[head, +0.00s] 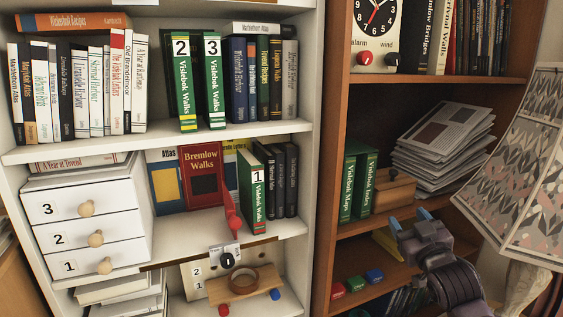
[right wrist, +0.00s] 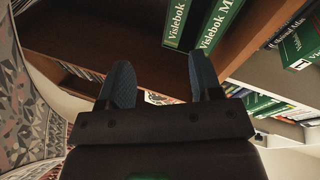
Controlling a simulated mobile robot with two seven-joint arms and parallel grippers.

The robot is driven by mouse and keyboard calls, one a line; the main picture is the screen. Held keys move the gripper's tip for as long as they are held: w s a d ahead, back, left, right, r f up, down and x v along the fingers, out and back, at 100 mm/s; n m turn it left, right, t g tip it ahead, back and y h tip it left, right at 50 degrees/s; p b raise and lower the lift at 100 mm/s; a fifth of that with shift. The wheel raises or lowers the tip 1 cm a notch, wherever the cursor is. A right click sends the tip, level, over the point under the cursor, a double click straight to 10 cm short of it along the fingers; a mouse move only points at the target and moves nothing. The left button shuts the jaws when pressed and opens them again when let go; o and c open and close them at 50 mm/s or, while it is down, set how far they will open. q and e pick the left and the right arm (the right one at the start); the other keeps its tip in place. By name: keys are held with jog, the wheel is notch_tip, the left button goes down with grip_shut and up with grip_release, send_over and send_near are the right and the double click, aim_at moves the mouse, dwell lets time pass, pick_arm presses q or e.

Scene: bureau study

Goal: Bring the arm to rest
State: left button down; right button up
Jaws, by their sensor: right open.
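My right gripper (head: 410,222) is in front of the brown bookcase at the lower right of the head view. Its two blue-tipped fingers stand apart with nothing between them. In the right wrist view the open fingers (right wrist: 163,88) point toward a brown shelf, with green Vislebok books (right wrist: 183,22) beyond them. In the head view the green books Vislebok Maps (head: 348,187) and Vislebok Index (head: 366,182) stand to the left of the gripper. My left gripper is not in view.
A wooden block (head: 395,190) and a stack of papers (head: 443,145) lie on the shelf near the gripper. Red, green and blue buttons (head: 355,283) sit below. The white bookcase (head: 318,60) stands left.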

jog(key=s+f+m+g+h, duration=0.2)
jog(key=s+f+g, duration=0.6)
jog(key=s+f, duration=2.3)
notch_tip(320, 180, down, 4)
jog(key=shift+s+a+r+m, duration=0.25)
jog(key=shift+s+m, duration=0.05)
jog(key=shift+m, duration=0.5)
